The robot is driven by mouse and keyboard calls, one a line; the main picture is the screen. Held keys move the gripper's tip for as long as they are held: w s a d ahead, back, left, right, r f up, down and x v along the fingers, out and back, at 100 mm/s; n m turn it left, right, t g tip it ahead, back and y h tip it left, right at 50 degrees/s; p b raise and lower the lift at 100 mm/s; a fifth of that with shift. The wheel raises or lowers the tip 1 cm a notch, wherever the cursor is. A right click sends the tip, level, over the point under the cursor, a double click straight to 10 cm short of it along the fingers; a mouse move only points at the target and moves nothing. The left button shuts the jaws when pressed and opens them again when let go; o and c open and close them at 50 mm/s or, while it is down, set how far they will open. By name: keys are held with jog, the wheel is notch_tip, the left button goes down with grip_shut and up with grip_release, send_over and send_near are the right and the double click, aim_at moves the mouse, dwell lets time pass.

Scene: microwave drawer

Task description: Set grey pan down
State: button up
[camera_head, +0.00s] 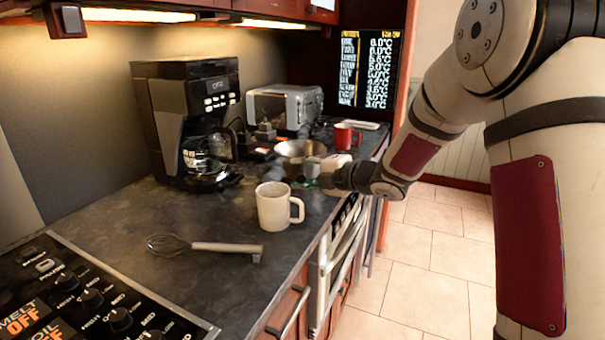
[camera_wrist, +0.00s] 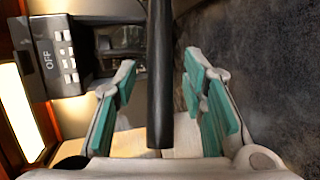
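A silvery-grey pan (camera_head: 300,148) shows on the far part of the counter, just beyond my gripper (camera_head: 308,175). My gripper partly covers it, and I cannot tell whether its base touches the counter. In the wrist view, my gripper (camera_wrist: 160,85) has its two teal-padded fingers apart. A straight black bar (camera_wrist: 160,75), which looks like a handle, runs between them toward the palm. A gap shows on each side of the bar. The bar's join to the pan is not visible.
A coffee maker (camera_head: 192,120) stands at left, with a toaster (camera_head: 285,107) behind. A white mug (camera_head: 273,207) and whisk (camera_head: 205,246) are nearer. A red mug (camera_head: 344,136) stands behind the gripper. The dark counter (camera_head: 120,230) has bare room near the whisk.

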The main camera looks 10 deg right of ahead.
jog(key=shift+r, duration=0.1)
jog(key=shift+s+d+r, duration=0.1)
jog(key=shift+s+d, duration=0.05)
jog(key=s+d+r+m+g+h+p, duration=0.1)
jog(key=s+d+r+m+h, duration=0.3)
jog(key=s+d+m+h, duration=0.4)
jog(key=s+d+r+m+h, duration=0.45)
jog(key=s+d+m, duration=0.25)
jog(key=s, duration=0.4)
jog(key=s+a+f+m+g+y, duration=0.1)
jog(key=s+a+f+m+g, duration=0.1)
jog(key=s, duration=0.7)
jog(key=s+a+f+m+g+y, duration=0.1)
jog(key=s+a+m+g, duration=0.3)
jog(key=s, duration=0.6)
jog(key=s+a+f+m+g+y, duration=0.1)
jog(key=s+a+f+m+g, duration=0.1)
jog(key=s, duration=0.8)
jog(key=shift+a+f+m+g, duration=0.4)
jog(key=shift+a+f+m, duration=0.35)
jog(key=shift+m, duration=0.45)
jog(key=shift+r+y, duration=0.2)
jog(key=shift+y, duration=0.05)
